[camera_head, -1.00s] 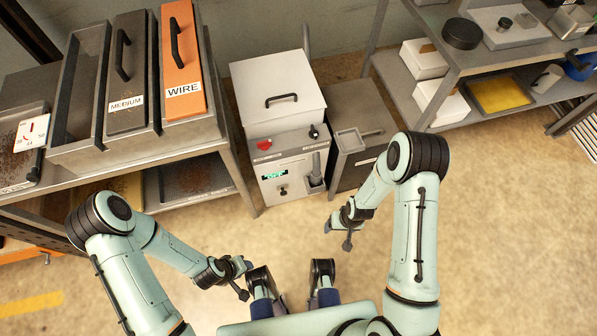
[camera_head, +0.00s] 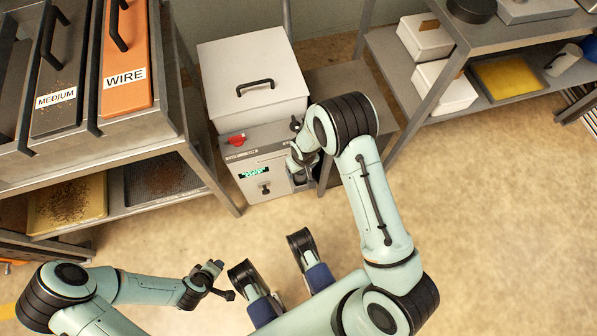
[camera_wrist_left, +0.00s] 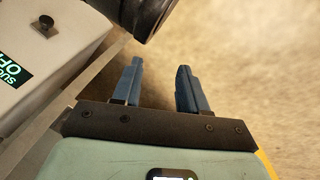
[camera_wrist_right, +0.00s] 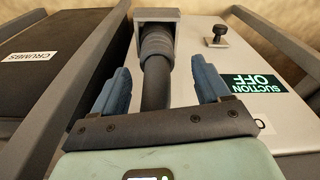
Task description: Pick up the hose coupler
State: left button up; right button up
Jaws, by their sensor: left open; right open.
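The hose coupler (camera_wrist_right: 157,48) is a dark grey ribbed cylinder with a narrower hose part below it. It sits at a grey bracket (camera_wrist_right: 160,14) on the front of the white suction machine (camera_wrist_right: 205,40). My right gripper (camera_wrist_right: 160,73) is open, with one finger on each side of the coupler; I cannot tell whether they touch it. In the head view my right arm mostly hides the coupler. My left gripper (camera_wrist_left: 160,68) is open and empty over the floor, low in front of the machine; it also shows in the head view (camera_head: 216,272).
A dark crumbs bin (camera_wrist_right: 60,60) stands beside the machine. The tool rack (camera_head: 150,130) is at the left and a shelf unit (camera_head: 385,75) at the right. The machine has a red knob (camera_head: 237,139) and a display reading OFF (camera_wrist_right: 254,82). The floor in front is clear.

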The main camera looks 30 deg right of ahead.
jog(key=f, duration=0.1)
jog(key=f+b, duration=0.1)
jog(key=f, duration=0.1)
jog(key=f+b, duration=0.1)
jog(key=f, duration=0.1)
jog(key=shift+w+d+f, duration=0.15)
jog(key=shift+w+d, duration=0.05)
jog(key=shift+w, duration=0.1)
pick_arm(q)
jog(key=shift+g, duration=0.8)
jog(key=s+f, duration=0.3)
jog(key=s, duration=0.1)
jog(key=shift+s+a+f, duration=0.1)
jog(key=shift+a+f, duration=0.2)
jog(key=shift+f, duration=0.1)
pick_arm(e)
jog(key=c, duration=1.2)
